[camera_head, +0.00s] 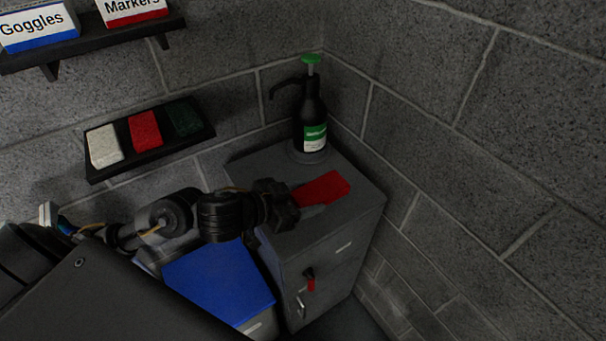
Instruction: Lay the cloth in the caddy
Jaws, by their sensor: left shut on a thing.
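My left gripper (298,200) reaches in from the left over the top of the grey cabinet (268,165). It is shut on a flat red piece that looks like the cloth (326,186). The cloth sticks out to the right of the fingers, above or on the cabinet top; I cannot tell whether it touches. A black wall tray (95,177) at the left holds a white pad (104,146), a red pad (145,130) and a dark green pad (184,117). My right gripper is out of view.
A dark pump bottle (311,112) with a green top stands at the cabinet's back corner. A blue-topped box (222,284) is left of the cabinet. A shelf (110,43) with goggles and markers boxes is upper left. Block walls close off the back and right.

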